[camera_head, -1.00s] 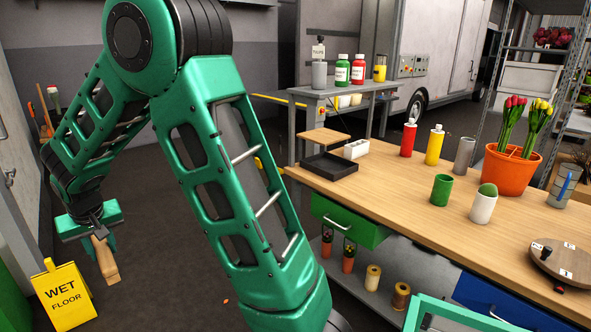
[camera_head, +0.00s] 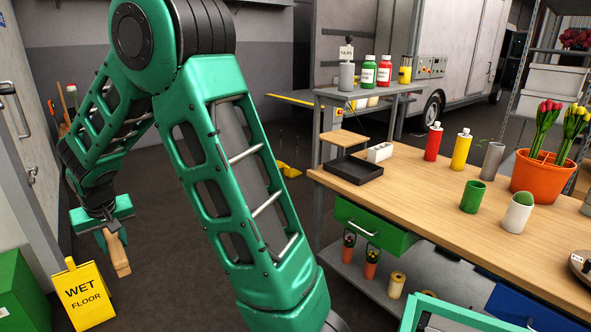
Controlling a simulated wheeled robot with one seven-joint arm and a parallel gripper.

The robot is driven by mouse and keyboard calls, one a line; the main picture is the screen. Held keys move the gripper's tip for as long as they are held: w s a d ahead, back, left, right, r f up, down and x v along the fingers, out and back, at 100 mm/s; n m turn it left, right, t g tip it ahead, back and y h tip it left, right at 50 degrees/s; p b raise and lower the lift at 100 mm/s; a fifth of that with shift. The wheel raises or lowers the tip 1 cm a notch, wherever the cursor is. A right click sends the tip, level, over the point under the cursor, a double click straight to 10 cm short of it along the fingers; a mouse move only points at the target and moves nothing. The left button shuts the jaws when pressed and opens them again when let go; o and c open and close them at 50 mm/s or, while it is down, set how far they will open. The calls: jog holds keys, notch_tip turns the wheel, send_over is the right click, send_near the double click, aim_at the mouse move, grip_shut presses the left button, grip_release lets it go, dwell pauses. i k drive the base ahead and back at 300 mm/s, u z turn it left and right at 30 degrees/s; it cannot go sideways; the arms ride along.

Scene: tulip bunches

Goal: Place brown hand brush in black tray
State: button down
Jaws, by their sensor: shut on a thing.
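My gripper (camera_head: 108,238) hangs at the lower left, shut on the brown hand brush (camera_head: 119,258). The brush points downward, and its upper end is hidden between the jaws. It is held in the air beside the yellow wet floor sign, well to the left of the workbench. The black tray (camera_head: 372,178) lies flat on the left end of the wooden workbench and looks empty. My arm spans the picture between the brush and the tray.
The workbench (camera_head: 433,198) also bears a white block (camera_head: 380,152), red (camera_head: 433,142) and yellow (camera_head: 461,150) bottles, cups and an orange tulip pot (camera_head: 540,176). A yellow wet floor sign (camera_head: 85,296) and a green box (camera_head: 20,290) stand below my gripper. A green drawer (camera_head: 372,226) is under the bench.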

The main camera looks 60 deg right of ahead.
aim_at(353, 171)
jog(key=u, duration=0.1)
jog(key=i, duration=1)
jog(key=z, duration=2.45)
jog(key=i, duration=0.1)
jog(key=z, duration=0.65)
